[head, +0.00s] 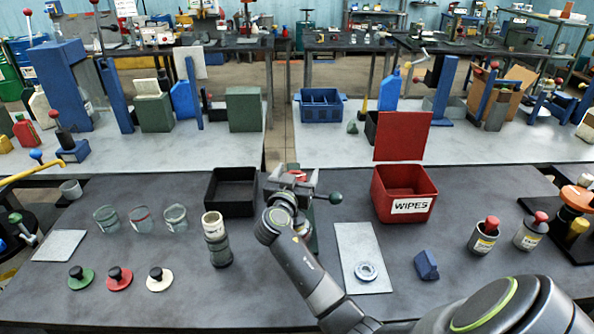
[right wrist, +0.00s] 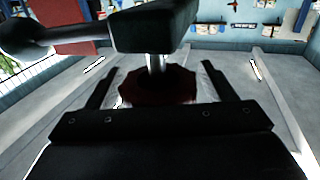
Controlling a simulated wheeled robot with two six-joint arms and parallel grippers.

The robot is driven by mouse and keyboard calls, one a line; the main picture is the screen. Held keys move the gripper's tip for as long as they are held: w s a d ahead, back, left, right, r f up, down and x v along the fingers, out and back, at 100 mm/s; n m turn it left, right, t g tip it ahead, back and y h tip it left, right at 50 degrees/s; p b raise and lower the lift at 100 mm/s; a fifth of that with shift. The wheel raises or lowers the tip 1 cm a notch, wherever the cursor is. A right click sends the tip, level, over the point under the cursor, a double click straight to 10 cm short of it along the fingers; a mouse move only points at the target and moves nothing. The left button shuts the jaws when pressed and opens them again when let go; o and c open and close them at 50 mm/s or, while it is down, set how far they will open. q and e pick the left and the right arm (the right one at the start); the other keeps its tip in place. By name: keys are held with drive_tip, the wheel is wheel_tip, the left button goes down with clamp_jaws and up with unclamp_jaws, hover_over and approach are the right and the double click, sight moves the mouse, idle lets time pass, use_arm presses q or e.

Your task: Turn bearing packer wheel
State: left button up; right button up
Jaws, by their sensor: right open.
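A dark red scalloped wheel (right wrist: 160,85) shows in the right wrist view, below a metal shaft and a black block (right wrist: 155,25). My right gripper (right wrist: 158,82) is open, with one finger on each side of the wheel. I cannot tell whether either finger touches it. In the head view my right gripper (head: 292,183) is at the middle of the dark table and hides most of the device there. My left gripper is not in view.
A black open bin (head: 212,205) stands to the left, and a red WIPES box (head: 399,209) with a raised lid to the right.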

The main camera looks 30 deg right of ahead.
drive_tip(key=c, duration=1)
drive_tip(key=shift+r, duration=0.15)
idle(1.0)
drive_tip(key=o, duration=1)
drive_tip(key=shift+f, duration=0.2)
